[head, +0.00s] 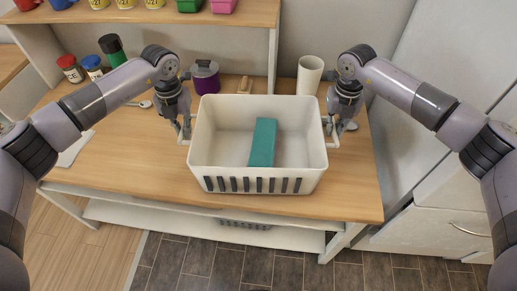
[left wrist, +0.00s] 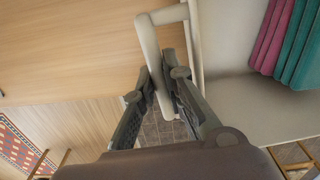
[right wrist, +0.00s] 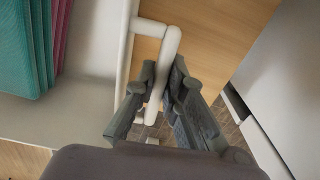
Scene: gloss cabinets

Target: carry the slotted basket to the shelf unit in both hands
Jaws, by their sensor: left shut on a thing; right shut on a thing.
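The white slotted basket (head: 222,174) is in the middle of the head view, upright, over the wooden top (head: 150,168) of a shelf unit. I cannot tell whether it rests there or hangs just above. A teal item (head: 263,143) stands inside; the wrist views also show magenta items (left wrist: 273,38) in it. My left gripper (head: 184,127) is shut on the left handle (left wrist: 150,48), its fingers on either side of the bar. My right gripper (head: 333,124) is shut on the right handle (right wrist: 166,55) in the same way.
A purple pot (head: 205,80) and a white cylinder (head: 310,74) stand behind the basket. Several jars (head: 93,66) stand at back left. An upper shelf (head: 150,17) holds cups. A white lower shelf (head: 120,212) is below. Pale cabinets (head: 440,190) close off the right.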

